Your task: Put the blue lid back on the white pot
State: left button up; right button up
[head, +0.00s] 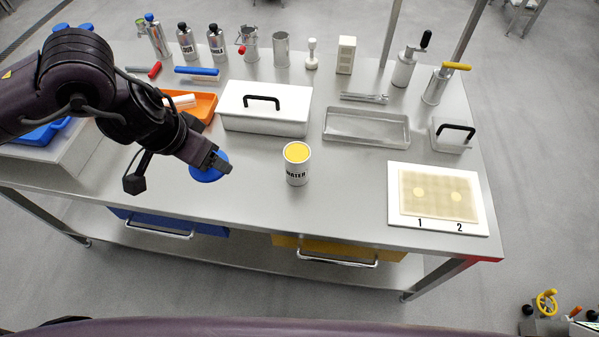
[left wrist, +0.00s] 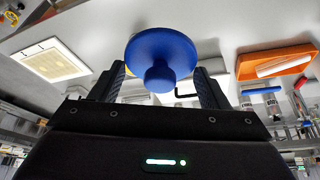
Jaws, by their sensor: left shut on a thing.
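The gripper hides part of the lid in the head view. My right gripper is in neither view.
A white box with a black handle (head: 266,122) stands behind the pot, and an orange tray (head: 204,104) is to its left. An empty metal tray (head: 366,140) and a white board with dough (head: 394,213) are to the right. The table around the pot is clear.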

aim_at(297, 155)
jog(key=j+z, duration=0.4)
jog(key=k+j+z, duration=0.1)
jog(key=j+z, duration=0.3)
